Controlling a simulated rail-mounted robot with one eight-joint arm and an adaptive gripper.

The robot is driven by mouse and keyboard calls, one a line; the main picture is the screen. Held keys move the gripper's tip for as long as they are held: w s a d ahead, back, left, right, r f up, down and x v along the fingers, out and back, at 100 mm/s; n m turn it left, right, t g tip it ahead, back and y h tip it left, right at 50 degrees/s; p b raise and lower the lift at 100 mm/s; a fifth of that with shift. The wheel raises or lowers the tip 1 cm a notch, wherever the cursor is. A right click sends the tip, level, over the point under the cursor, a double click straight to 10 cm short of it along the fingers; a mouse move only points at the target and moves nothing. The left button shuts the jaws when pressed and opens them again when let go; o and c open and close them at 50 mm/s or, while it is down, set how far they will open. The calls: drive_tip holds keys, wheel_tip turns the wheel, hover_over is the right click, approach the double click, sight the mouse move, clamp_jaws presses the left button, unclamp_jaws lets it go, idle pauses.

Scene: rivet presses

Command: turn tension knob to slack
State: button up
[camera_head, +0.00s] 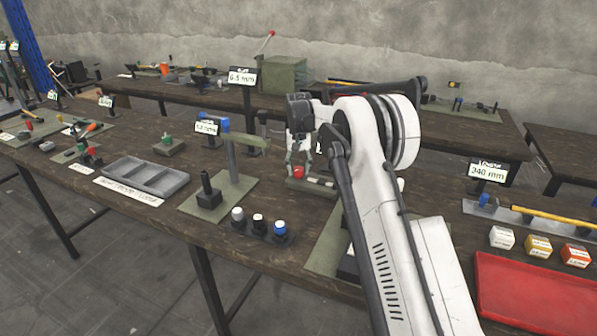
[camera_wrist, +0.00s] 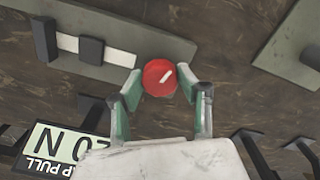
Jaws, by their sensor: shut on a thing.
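The tension knob (camera_wrist: 159,77) is a red round knob with a white pointer line. In the wrist view it sits at the edge of a grey-green plate (camera_wrist: 179,49), and its line slants up to the right. My gripper (camera_wrist: 160,92) has its two green-sided fingers on either side of the knob, shut on it. In the head view the red knob (camera_head: 298,172) shows low between the fingers of my gripper (camera_head: 299,160), on a small plate on the wooden bench. No label for slack is readable near the knob.
Beside the knob, a white strip with dark blocks (camera_wrist: 91,49) lies on the plate. A press with a blue top (camera_head: 232,150) stands left of my arm. A red tray (camera_head: 530,295) lies at the right.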

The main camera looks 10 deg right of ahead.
sight(299, 169)
drive_tip(key=shift+n+b, duration=0.3)
drive_tip(key=shift+n, duration=1.3)
drive_tip(key=o, duration=1.1)
drive_tip(key=shift+o, duration=0.2)
wheel_tip(299, 169, up, 12)
drive_tip(key=shift+r, duration=0.1)
